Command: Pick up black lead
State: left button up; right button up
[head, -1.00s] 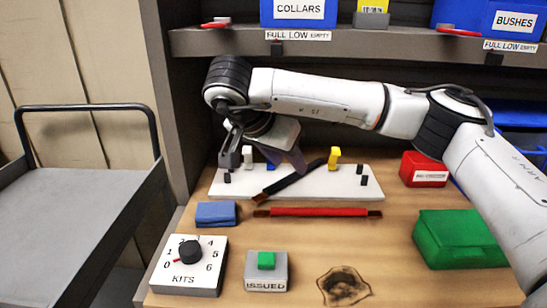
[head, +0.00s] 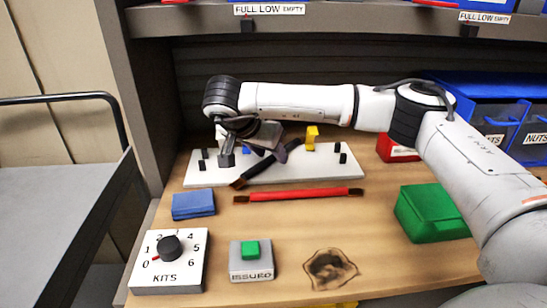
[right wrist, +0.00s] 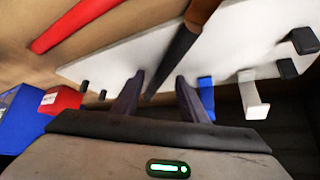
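The black lead (head: 262,168) is a dark stick with a brown end, lying slantwise across the white board (head: 330,170). Its brown end reaches past the board's front edge. My right gripper (head: 254,157) is over the left part of the board, at the lead. In the right wrist view my right gripper (right wrist: 160,77) is open, and the black lead (right wrist: 178,55) runs into the gap between the fingers. The fingers look apart from it. The wrist partly hides the lead's far part in the head view. My left gripper is not in view.
A red lead (head: 300,195) lies in front of the board. Yellow (head: 312,135) and black pegs stand on the board. A blue block (head: 193,204), a KITS dial (head: 168,262), an ISSUED button box (head: 251,262) and a green box (head: 430,212) stand around. A shelf overhangs the back.

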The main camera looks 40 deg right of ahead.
grip_shut()
dwell(0.7)
